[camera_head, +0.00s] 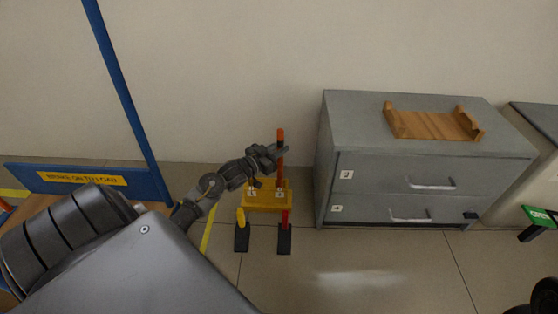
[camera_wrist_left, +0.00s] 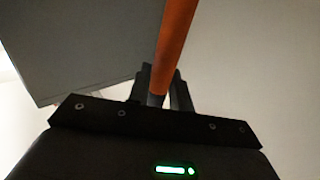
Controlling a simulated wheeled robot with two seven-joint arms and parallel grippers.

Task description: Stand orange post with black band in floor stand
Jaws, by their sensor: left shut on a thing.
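The orange post with a black band (camera_head: 281,135) is upright in my left gripper (camera_head: 279,150). The gripper is shut on it near its upper part, close to the black band. In the left wrist view the orange post (camera_wrist_left: 174,45) rises from between the dark fingers (camera_wrist_left: 165,90). The yellow floor stand (camera_head: 267,205) is low on the floor directly below the gripper. The post's lower end overlaps the stand in the head view; I cannot tell whether it is in a hole or only above or behind it.
A yellow post (camera_head: 241,217) and a red post (camera_head: 285,217) show in front, above dark floor pieces. A grey drawer cabinet (camera_head: 335,140) with a wooden tray (camera_head: 430,125) on top stands close to the right. A blue frame (camera_head: 125,90) is at left. Open floor lies in front.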

